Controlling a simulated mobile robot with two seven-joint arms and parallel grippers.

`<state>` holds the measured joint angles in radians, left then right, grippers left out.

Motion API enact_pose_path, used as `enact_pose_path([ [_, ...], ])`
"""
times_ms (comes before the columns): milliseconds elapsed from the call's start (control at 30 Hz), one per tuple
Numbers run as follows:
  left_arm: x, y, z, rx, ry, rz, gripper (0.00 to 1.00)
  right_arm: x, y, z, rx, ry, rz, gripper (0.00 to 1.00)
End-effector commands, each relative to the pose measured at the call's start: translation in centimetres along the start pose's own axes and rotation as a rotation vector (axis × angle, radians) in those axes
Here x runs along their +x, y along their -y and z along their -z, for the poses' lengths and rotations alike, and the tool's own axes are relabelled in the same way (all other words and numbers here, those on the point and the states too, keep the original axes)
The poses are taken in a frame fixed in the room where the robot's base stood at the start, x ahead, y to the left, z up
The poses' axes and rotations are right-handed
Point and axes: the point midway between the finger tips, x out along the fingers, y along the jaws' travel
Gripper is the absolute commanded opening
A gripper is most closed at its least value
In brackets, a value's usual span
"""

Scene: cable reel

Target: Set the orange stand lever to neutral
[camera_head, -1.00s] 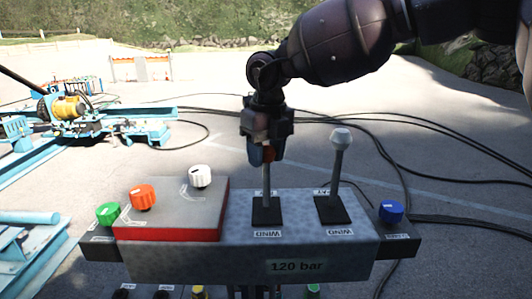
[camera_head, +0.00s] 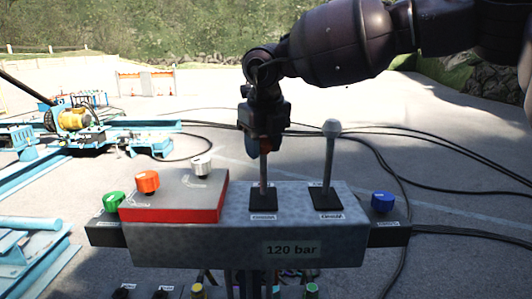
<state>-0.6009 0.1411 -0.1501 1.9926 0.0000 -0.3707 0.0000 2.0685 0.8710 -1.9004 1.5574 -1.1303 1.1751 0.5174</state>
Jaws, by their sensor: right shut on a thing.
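The orange stand lever (camera_head: 263,169) rises from a black base plate on the grey control box (camera_head: 220,243). Its shaft looks close to upright, and only a little of its orange knob shows. My right gripper (camera_head: 264,145) comes down from above and is shut on that knob, hiding most of it. The labels at the lever bases are too small to read. My left gripper is not in view.
Green (camera_head: 114,201), orange (camera_head: 147,181) and white (camera_head: 202,165) dials sit on the left, and a blue dial (camera_head: 382,201) on the right. Black cables (camera_head: 440,186) lie on the ground behind.

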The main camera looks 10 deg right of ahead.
Motion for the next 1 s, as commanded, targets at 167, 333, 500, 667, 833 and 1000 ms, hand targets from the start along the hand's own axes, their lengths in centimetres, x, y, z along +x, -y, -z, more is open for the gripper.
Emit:
enact_pose_path([
  [167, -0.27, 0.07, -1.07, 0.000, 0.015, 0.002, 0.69, -0.33, -0.99, 1.33, -0.003, -0.006, -0.006, 0.01],
  [333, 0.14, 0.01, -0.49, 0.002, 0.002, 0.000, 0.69, -0.42, -1.09, 1.55, -0.002, -0.005, -0.003, 0.01],
  [500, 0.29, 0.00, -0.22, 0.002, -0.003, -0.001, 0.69, -0.40, -1.09, 1.54, -0.001, -0.006, -0.003, 0.01],
  [667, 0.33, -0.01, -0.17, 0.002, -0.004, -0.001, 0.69, -0.38, -1.08, 1.53, -0.001, -0.006, -0.003, 0.61],
  [833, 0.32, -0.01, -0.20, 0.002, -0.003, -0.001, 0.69, -0.39, -1.08, 1.52, -0.002, -0.005, -0.003, 0.69],
  [1000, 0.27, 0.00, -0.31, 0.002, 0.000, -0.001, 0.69, -0.48, -1.07, 1.51, -0.002, -0.005, -0.003, 0.69],
])
